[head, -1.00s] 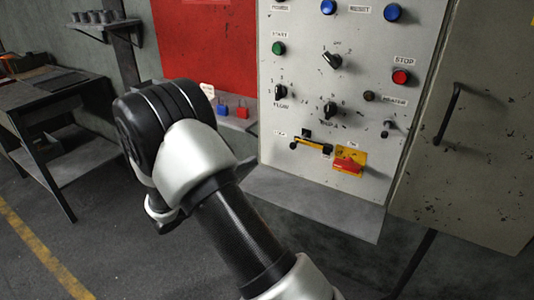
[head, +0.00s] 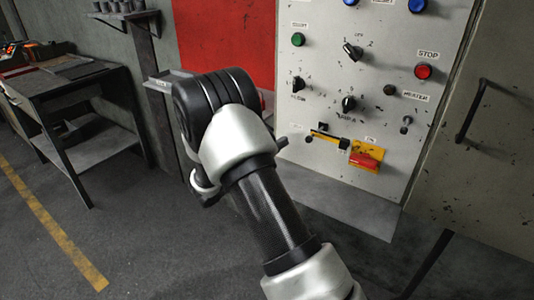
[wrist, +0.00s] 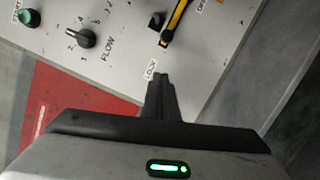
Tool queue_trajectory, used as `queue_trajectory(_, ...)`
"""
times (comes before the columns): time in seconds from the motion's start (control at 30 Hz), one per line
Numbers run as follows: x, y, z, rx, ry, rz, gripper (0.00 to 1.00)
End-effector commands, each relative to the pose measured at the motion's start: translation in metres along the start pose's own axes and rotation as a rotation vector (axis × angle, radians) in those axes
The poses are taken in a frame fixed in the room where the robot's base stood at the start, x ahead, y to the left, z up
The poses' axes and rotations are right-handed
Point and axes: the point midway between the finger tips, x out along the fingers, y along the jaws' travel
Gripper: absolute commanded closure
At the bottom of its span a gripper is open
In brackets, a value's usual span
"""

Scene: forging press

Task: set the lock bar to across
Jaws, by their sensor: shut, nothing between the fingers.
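The lock bar (head: 327,137) is a yellow and black bar low on the grey control panel. It lies roughly level, its right end close to the red rotary switch (head: 366,160) on a yellow plate. In the wrist view the bar (wrist: 176,20) runs to the top edge, with a black knob at its near end and a black block beside it. My gripper (wrist: 159,78) is shut and empty, its fingertips by the LOCK label (wrist: 150,70), short of the knob. I cannot tell whether they touch the panel. In the head view my arm hides most of the gripper.
The flow knob (wrist: 86,39) and green start button (wrist: 29,17) are left of the fingers in the wrist view. More knobs and a red stop button (head: 423,71) are on the panel. A cabinet door handle (head: 472,110) stands out at right. A workbench (head: 75,85) is at left.

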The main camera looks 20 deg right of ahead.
Motion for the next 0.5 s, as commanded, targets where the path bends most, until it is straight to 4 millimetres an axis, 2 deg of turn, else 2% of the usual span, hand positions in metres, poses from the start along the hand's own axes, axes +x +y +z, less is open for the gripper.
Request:
queue_trajectory(0.03, 0.012, -0.001, 0.001, 0.001, -0.003, -0.001, 1.00)
queue_trajectory(0.1, 0.021, 0.000, 0.005, 0.000, -0.002, 0.000, 1.00)
queue_trajectory(0.3, 0.025, 0.000, 0.031, 0.000, 0.000, 0.000, 1.00)
queue_trajectory(0.5, 0.026, 0.000, 0.039, 0.001, 0.001, 0.000, 1.00)
